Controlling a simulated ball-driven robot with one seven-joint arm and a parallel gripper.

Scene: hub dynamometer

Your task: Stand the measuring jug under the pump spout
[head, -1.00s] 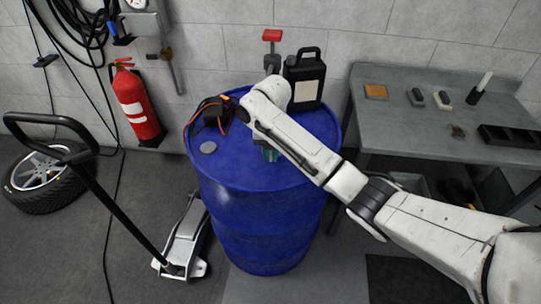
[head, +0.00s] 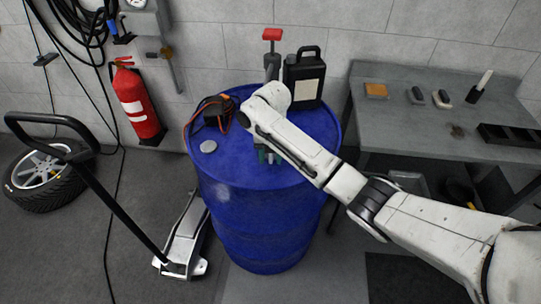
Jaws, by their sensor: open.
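The pump with a red handle (head: 272,34) and a grey body (head: 271,62) rises at the back of the blue drum's top. Its spout is hidden behind my arm. A small greenish piece (head: 262,155), perhaps part of the measuring jug, shows below my forearm near the drum's front rim; the rest is hidden. My gripper (head: 269,158) points down over the drum top and is mostly hidden by my own arm. Its tips show beside the greenish piece. It is open, and whether it touches the jug cannot be told.
The blue drum (head: 255,220) also carries a black canister (head: 304,78), a dark cabled device (head: 213,112) and a grey cap (head: 208,146). A grey workbench (head: 400,130) stands right. A trolley jack (head: 185,243), tyre (head: 42,178) and fire extinguisher (head: 135,100) are left.

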